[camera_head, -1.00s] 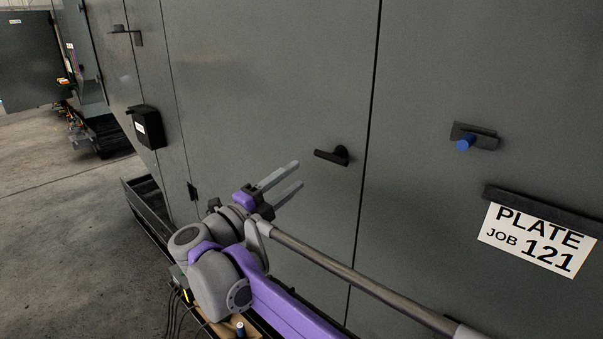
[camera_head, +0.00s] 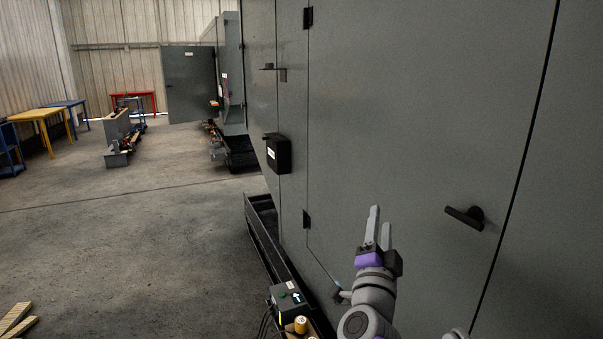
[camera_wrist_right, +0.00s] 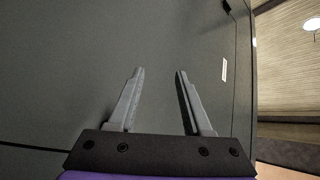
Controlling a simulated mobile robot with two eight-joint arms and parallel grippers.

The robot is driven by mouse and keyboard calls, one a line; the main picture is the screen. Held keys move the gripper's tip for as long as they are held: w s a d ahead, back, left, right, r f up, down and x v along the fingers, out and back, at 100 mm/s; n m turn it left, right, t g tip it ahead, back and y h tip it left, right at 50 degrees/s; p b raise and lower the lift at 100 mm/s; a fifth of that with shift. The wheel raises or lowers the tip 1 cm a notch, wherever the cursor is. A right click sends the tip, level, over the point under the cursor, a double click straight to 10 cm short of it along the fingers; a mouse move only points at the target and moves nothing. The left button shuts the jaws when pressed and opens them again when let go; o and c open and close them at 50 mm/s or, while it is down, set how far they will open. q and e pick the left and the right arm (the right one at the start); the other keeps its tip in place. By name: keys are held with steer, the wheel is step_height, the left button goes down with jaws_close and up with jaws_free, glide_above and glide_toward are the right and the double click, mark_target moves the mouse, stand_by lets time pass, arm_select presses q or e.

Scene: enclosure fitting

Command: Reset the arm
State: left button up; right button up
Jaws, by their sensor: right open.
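My right gripper (camera_head: 379,226) is in front of the grey cabinet door (camera_head: 415,110), its two fingers pointing up. It is open and empty, to the left of the black door handle (camera_head: 465,216) and apart from it. The right wrist view shows the two open fingers (camera_wrist_right: 157,72) with nothing between them and the grey panel (camera_wrist_right: 60,70) beyond. My left gripper is not in view.
A black box (camera_head: 278,154) with a white label is fixed to the cabinet. A small control box (camera_head: 288,299) and a yellow cylinder (camera_head: 301,324) stand low beside my arm. Wooden slats (camera_head: 15,318) lie at the lower left. The concrete floor (camera_head: 130,240) is largely clear.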

steer(key=s+a+f+n+g+y, duration=0.2)
steer(key=s+f+n+g+y, duration=0.25)
steer(key=f, duration=0.45)
steer(key=s+a+f+n+g+y, duration=0.2)
steer(key=s+a+f+n+y, duration=0.15)
steer(key=s+f+n, duration=0.35)
steer(key=s+d+f+n+g, duration=0.1)
steer(key=s+d+f+g, duration=0.1)
steer(key=s+f, duration=0.4)
steer(key=s+d+f+n+g+h, duration=0.1)
steer(key=s+d+f+g, duration=0.1)
steer(key=s+f, duration=0.3)
steer(key=s+d+f+n+g+p, duration=0.1)
steer(key=s+d+f+g, duration=0.2)
steer(key=s+f, duration=0.3)
step_height(320, 180, down, 2)
steer(key=shift+s+f+g+h, duration=0.1)
steer(key=shift+s+g+h, duration=0.25)
steer(key=shift+g, duration=0.2)
steer(key=shift+w, duration=0.1)
